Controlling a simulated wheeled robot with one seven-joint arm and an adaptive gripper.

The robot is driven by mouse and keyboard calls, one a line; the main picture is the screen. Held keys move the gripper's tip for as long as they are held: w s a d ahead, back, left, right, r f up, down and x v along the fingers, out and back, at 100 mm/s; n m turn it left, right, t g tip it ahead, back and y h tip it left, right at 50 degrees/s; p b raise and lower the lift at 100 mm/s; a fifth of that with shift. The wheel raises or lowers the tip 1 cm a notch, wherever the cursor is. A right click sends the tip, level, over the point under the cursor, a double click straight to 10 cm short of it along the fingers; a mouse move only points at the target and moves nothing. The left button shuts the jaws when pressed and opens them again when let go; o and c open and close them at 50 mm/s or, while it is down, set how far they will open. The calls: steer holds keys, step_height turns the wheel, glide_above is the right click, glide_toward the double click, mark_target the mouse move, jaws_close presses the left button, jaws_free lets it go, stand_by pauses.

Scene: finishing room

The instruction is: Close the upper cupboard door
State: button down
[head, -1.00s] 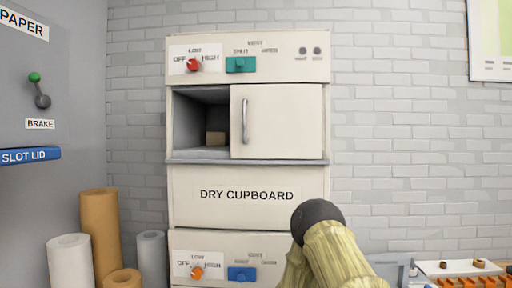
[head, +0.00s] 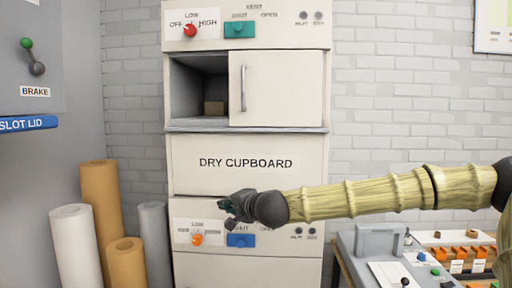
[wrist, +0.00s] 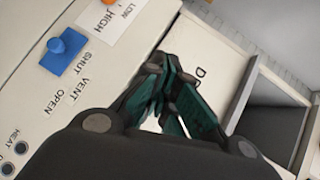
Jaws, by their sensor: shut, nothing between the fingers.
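The upper cupboard door (head: 283,88) is a cream panel with a vertical grey handle (head: 243,88). It covers the right half of the upper compartment (head: 190,90); the left half is open. My gripper (head: 226,206), dark with teal fingers, is below this door, in front of the lower control panel and clear of the handle. It is shut and empty. In the wrist view my gripper's fingers (wrist: 163,78) are close together. Part of the dark open compartment (wrist: 275,115) shows at the right there; the handle is not visible in that view.
A small brown block (head: 214,108) sits inside the compartment. A red knob (head: 190,31) and a teal switch (head: 239,30) are above; an orange knob (head: 196,239) and a blue switch (head: 241,240) below. Paper rolls (head: 100,210) stand left; a cluttered bench (head: 346,245) is right.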

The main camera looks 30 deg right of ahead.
steer(key=s+d+r+m+t, duration=0.2)
steer(key=d+r, duration=0.4)
steer(key=r, duration=0.5)
steer(key=m+t+h, duration=0.2)
steer(key=m, duration=0.1)
glide_toward(256, 112)
steer(key=w+p, duration=0.2)
steer(key=w, duration=0.1)
steer(key=shift+d+r+p, duration=0.25)
steer(key=shift+p, duration=0.1)
steer(key=shift+w+a+r+p, duration=0.15)
steer(key=shift+w+a+p, duration=0.2)
steer(key=shift+w+a, duration=0.3)
steer(key=shift+w+a+r+p, duration=0.15)
steer(key=shift+w+a+p, duration=0.2)
steer(key=shift+w+a, duration=0.35)
steer(key=shift+a, duration=0.15)
